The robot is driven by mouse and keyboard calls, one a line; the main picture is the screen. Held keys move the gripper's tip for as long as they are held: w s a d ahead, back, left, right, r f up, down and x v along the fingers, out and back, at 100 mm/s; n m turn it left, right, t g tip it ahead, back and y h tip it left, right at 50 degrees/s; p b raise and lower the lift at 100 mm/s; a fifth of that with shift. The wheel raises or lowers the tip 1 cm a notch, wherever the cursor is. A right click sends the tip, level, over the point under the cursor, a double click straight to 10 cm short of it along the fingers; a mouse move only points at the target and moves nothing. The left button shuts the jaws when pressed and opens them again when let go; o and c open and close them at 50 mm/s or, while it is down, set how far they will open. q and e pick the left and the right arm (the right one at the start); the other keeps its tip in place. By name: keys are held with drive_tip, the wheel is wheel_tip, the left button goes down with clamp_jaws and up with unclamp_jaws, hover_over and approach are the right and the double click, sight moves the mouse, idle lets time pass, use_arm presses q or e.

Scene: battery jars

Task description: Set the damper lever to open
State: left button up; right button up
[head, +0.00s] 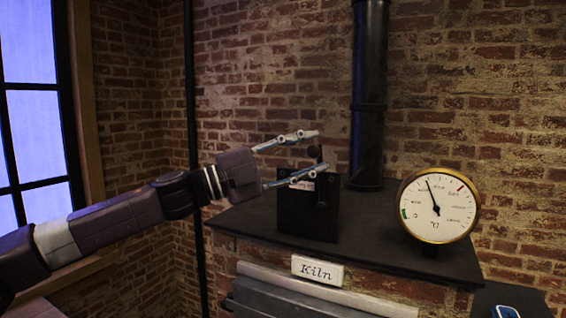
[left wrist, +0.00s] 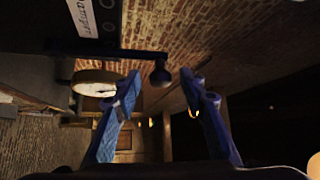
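The damper box (head: 308,212) is a black block on the kiln top, with a small white label (head: 302,184). Its lever (head: 321,178) is dark and ends in a round knob. In the left wrist view the lever's rod (left wrist: 115,51) runs across from the label reading "Damper" (left wrist: 82,17) to the dark knob (left wrist: 160,76). My left gripper (head: 319,151) is open, its fingers on either side of the knob. In the left wrist view, gaps show between the knob and both fingertips (left wrist: 161,83). My right gripper is not in view.
A round brass dial gauge (head: 438,206) stands to the right on the dark kiln top (head: 375,236). A black stovepipe (head: 369,110) rises behind the box. A "Kiln" sign (head: 318,270) hangs on the front. A brick wall is behind, a window at left.

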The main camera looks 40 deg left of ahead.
use_arm(q)
drive_tip(key=shift+v, duration=2.9)
drive_tip(key=shift+f, duration=0.1)
